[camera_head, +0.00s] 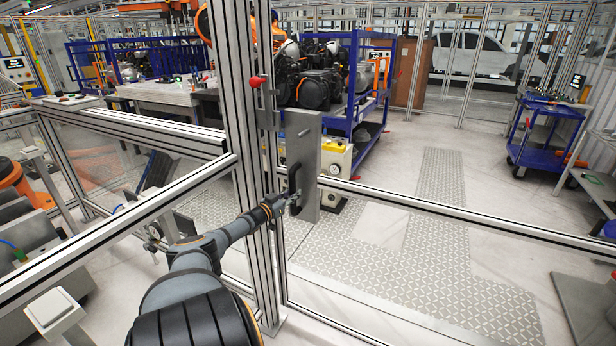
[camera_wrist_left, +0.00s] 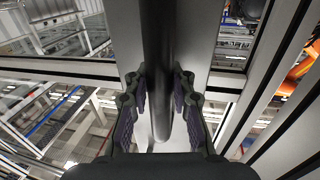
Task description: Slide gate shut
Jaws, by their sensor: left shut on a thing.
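The gate's black bar handle (camera_head: 293,178) is fixed to an upright grey plate (camera_head: 307,150) beside a thick aluminium post (camera_head: 243,130). My left gripper (camera_head: 288,200) reaches the lower part of this handle. In the left wrist view the dark handle (camera_wrist_left: 158,50) runs between the two fingers of my left gripper (camera_wrist_left: 159,95), which is shut on it. The grey plate (camera_wrist_left: 195,45) stands behind the handle there. A long aluminium rail (camera_head: 450,214) runs right from beside the plate. I cannot tell how wide any gate gap is. My right gripper is out of view.
A red knob (camera_head: 257,81) sits on the post above the plate. A yellow-and-white unit (camera_head: 336,160) and a blue rack (camera_head: 368,110) stand beyond the fence. Another aluminium rail (camera_head: 130,225) crosses at left. The patterned floor (camera_head: 430,240) at right is largely clear.

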